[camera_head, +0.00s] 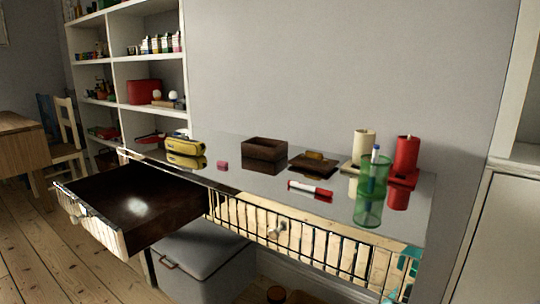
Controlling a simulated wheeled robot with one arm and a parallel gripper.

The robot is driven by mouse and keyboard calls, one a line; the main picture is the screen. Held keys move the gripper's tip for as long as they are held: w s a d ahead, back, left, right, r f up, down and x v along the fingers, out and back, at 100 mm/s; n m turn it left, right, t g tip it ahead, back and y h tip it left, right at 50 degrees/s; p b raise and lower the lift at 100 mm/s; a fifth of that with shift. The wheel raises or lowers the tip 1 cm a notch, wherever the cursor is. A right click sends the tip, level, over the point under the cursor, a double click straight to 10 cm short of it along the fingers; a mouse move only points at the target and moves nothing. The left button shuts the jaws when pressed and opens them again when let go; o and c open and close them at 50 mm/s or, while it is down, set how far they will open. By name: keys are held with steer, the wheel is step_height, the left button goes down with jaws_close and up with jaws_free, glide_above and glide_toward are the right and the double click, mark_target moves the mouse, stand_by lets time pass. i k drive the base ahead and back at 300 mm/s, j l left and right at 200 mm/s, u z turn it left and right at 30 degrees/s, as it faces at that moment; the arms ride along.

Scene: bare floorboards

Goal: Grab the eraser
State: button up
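A small pink block (222,165), which looks like the eraser, lies on the glossy, reflective tabletop (240,180). It is left of the middle, between the yellow case (185,146) and the dark brown open box (264,149), touching neither. My gripper does not show in this view.
A red and white marker (310,189), a green cup holding a pen (372,180), a cream candle (363,145) and a red candle (406,153) stand or lie to the right. A grey chest (197,260) sits below.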

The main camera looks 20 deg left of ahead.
mark_target(220, 163)
steer(key=i+j, duration=0.1)
steer(key=j, duration=1.15)
steer(key=i+j, duration=0.15)
steer(key=j, duration=0.5)
steer(key=z, duration=0.05)
